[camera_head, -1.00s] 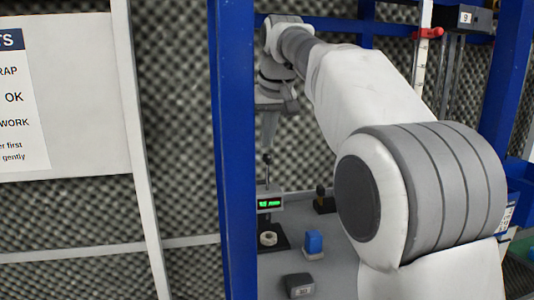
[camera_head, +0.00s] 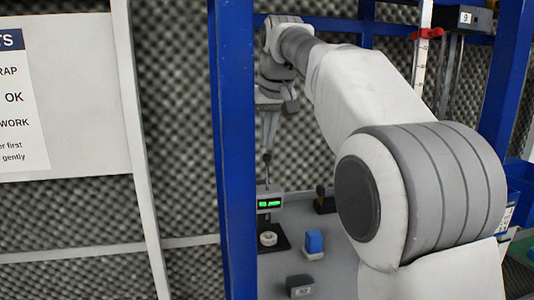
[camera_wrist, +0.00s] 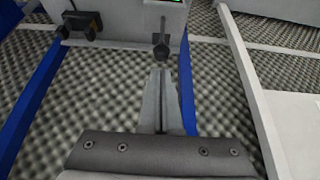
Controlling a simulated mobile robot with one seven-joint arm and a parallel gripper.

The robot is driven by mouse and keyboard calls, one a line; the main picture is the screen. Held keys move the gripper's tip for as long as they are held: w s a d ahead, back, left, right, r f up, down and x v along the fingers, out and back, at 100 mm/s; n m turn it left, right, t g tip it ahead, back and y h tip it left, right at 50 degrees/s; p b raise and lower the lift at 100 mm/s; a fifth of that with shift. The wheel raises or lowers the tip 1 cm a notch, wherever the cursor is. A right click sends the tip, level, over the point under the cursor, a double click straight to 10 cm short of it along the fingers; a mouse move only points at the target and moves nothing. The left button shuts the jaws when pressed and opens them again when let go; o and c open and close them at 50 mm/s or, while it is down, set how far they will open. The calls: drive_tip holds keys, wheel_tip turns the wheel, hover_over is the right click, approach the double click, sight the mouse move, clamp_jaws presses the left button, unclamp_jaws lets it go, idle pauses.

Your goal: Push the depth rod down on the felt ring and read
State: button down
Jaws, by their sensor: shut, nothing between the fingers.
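The depth gauge (camera_head: 270,204) has a lit green display, with digits too small to read for sure. Its rod has a dark knob (camera_head: 267,157) on top, which also shows in the wrist view (camera_wrist: 160,48). The pale felt ring (camera_head: 268,239) lies on the gauge's black base, below the rod; whether the rod's foot touches it I cannot tell. My gripper (camera_head: 268,147) points down just above the knob. In the wrist view my gripper (camera_wrist: 160,78) has its fingers together and empty, tips close to the knob. Contact with the knob is unclear.
A blue block on a pale pad (camera_head: 313,243) stands right of the gauge base. A dark block (camera_head: 299,286) lies in front, and a dark stand (camera_head: 324,204) sits behind right. A blue post (camera_head: 234,150) rises close left of my gripper.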

sight(268, 155)
drive_tip(key=shift+f+b, duration=2.05)
drive_tip(key=shift+f, duration=0.7)
drive_tip(key=shift+r, duration=0.1)
wheel_tip(268, 155, up, 5)
drive_tip(key=p, duration=0.5)
idle(0.7)
drive_tip(key=s+d+f+b, duration=0.1)
drive_tip(key=s+d+f, duration=0.3)
drive_tip(key=s+f, duration=0.3)
drive_tip(key=s+d+f+m+b, duration=0.1)
drive_tip(key=s+d+f, duration=0.3)
drive_tip(key=s, duration=1.1)
drive_tip(key=s+d+f+m+h+b, duration=0.1)
drive_tip(key=s+d+f, duration=0.2)
drive_tip(key=s+f, duration=0.7)
drive_tip(key=shift+s+d+f, duration=0.4)
drive_tip(key=shift+s, duration=0.4)
